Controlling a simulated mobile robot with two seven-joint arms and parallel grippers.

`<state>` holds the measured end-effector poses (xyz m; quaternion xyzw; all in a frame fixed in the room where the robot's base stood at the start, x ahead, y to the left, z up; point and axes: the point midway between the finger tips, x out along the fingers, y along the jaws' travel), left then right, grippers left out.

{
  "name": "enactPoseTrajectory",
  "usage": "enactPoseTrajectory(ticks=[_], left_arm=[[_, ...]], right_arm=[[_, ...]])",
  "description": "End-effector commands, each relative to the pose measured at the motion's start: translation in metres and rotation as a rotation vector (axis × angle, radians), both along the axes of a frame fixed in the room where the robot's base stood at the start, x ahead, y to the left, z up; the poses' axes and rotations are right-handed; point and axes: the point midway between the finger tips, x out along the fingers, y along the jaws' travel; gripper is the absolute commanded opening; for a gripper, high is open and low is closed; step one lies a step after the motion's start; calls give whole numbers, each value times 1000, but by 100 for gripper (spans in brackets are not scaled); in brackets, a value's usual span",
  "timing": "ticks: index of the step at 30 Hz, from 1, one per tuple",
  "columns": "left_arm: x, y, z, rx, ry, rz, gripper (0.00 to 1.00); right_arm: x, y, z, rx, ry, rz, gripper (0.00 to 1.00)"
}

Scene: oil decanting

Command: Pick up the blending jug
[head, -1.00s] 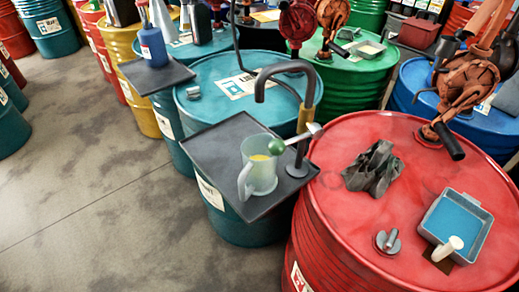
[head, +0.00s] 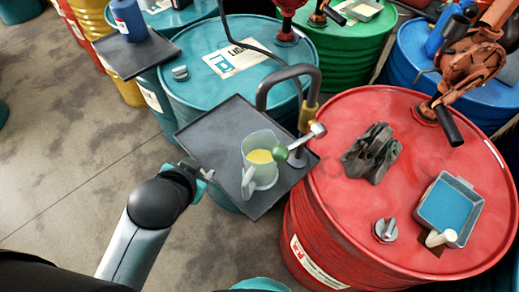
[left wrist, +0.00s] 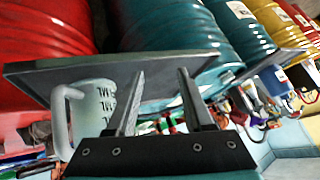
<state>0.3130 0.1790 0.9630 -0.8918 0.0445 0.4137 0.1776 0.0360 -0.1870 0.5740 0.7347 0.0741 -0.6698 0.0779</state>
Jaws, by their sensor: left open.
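The blending jug (head: 261,172) is a translucent pale green-grey jug with yellow liquid inside. It stands upright on a dark square tray (head: 207,121), its handle toward the lower left, beside the bent dark tap. My left gripper (head: 207,174) is at the tray's left edge, left of the jug and apart from it. In the left wrist view, which looks upside down, the jug (left wrist: 92,112) shows with its handle and dark markings left of my open left gripper (left wrist: 161,74). Nothing is between the fingers. My right gripper is not in view.
A red drum (head: 345,220) stands right, carrying a dark crumpled cloth (head: 371,152) and a tray of blue liquid (head: 449,208). A teal drum (head: 203,58) stands behind. The tray's left part is bare.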

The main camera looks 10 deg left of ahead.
Motion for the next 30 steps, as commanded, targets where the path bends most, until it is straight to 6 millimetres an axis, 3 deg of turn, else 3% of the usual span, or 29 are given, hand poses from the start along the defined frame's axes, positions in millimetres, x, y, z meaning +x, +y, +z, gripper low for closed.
enactPoseTrajectory(ticks=[5,7,10,13,18,21,26,30], left_arm=[[64,-1,69,159,-340,-134,52],[86,-7,107,241,-502,-203,52],[107,-23,167,373,-743,-320,52],[114,-47,224,514,-980,-448,52],[94,-100,298,768,-1357,-695,52],[70,-133,323,923,-1560,-860,52],[23,-178,328,1183,-1840,-1160,52],[-15,-200,302,1412,-2025,-1473,52]], right_arm=[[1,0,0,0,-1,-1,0],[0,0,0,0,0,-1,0],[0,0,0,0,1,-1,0],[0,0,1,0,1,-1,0],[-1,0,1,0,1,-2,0],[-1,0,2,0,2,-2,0],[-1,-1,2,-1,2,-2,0],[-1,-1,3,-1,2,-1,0]])
